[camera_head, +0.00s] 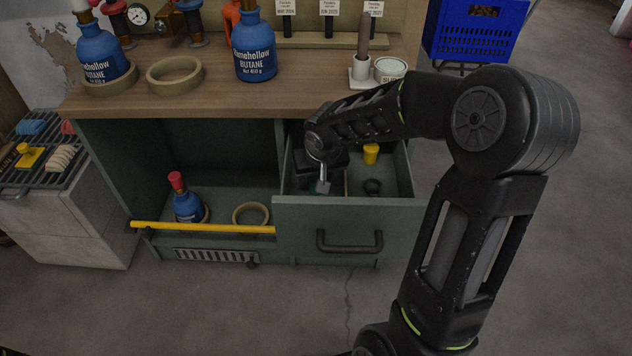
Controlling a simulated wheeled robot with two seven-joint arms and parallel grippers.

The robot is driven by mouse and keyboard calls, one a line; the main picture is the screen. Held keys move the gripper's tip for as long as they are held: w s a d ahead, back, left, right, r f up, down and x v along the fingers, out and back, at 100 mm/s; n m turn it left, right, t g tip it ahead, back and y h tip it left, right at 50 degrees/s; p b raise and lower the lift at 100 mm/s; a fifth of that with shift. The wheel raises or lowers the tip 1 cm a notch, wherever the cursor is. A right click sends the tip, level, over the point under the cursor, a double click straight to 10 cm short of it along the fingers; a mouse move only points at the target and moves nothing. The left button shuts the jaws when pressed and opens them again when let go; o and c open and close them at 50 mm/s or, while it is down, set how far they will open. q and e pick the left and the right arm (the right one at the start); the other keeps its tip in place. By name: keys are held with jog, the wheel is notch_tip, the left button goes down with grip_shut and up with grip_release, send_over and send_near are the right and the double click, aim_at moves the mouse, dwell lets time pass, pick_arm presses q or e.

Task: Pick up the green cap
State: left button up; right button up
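The drawer (350,214) of the green workbench is pulled open. My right arm comes in from the right, and my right gripper (323,180) points down into the left part of the drawer. A small green patch (323,187) shows at its fingertips; it looks like the green cap, mostly hidden by the gripper. I cannot tell whether the fingers are closed on it. A yellow cap (371,154) and a black cap (372,187) stand in the drawer to the right of the gripper. My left gripper is not in view.
Blue butane bottles (254,52) and a tan ring (174,75) stand on the worktop (215,97). A red-capped bottle (186,201) is in the open compartment, behind a yellow bar (203,227). A blue crate (473,31) stands at the back right.

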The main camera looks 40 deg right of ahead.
aim_at(316, 177)
grip_shut()
dwell(0.3)
notch_tip(316, 177, up, 9)
jog(key=p, duration=0.3)
jog(key=shift+r+p, duration=0.35)
jog(key=shift+r, duration=0.2)
